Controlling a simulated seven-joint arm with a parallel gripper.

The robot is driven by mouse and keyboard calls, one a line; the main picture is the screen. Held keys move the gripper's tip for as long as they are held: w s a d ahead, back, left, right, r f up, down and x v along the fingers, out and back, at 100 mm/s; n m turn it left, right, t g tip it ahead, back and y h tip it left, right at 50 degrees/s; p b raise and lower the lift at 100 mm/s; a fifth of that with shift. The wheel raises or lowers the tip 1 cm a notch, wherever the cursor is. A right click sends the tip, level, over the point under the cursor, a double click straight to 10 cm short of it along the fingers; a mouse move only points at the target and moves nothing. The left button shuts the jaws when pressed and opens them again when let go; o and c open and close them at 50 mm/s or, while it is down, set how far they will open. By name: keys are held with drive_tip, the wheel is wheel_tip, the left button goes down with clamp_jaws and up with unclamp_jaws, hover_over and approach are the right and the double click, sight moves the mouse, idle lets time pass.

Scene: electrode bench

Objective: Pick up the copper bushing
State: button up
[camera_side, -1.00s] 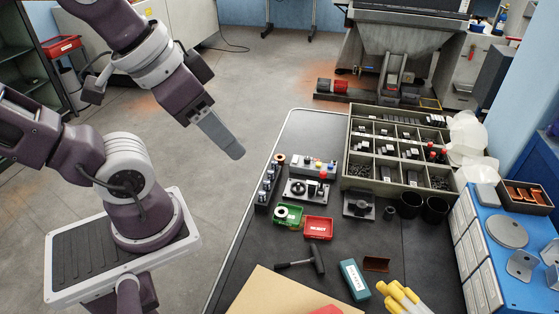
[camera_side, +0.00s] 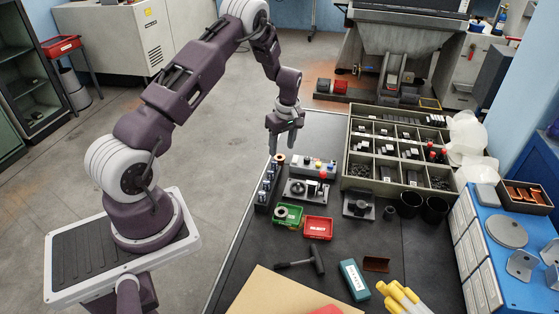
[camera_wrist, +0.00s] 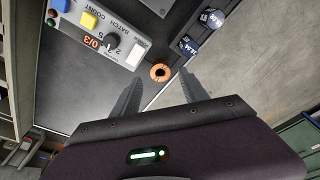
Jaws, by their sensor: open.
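The copper bushing (camera_side: 280,159) is a small copper ring near the table's left edge, just left of the control box. In the wrist view the bushing (camera_wrist: 160,72) shows as an orange ring with a dark centre, ahead of the fingertips and between their lines. My gripper (camera_side: 284,146) is above the table's far left edge, pointing down, close over the bushing. In the wrist view my gripper (camera_wrist: 158,84) has its two fingers spread apart with nothing between them.
A grey control box (camera_side: 313,166) with coloured buttons stands just right of the bushing. A rack of dark cylinders (camera_side: 266,185) lies toward the front left. A divided parts bin (camera_side: 346,158) is farther right. A green tray (camera_side: 289,222) and a red tray (camera_side: 318,228) sit in front.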

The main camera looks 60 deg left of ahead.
sight(280, 156)
drive_tip(key=f, duration=0.2)
drive_tip(key=a+f, duration=0.1)
drive_tip(key=f, duration=0.2)
drive_tip(key=shift+a+f, duration=0.2)
drive_tip(key=shift+f, duration=0.15)
clamp_jaws()
drive_tip(key=shift+r, duration=0.1)
wheel_tip(280, 156, up, 10)
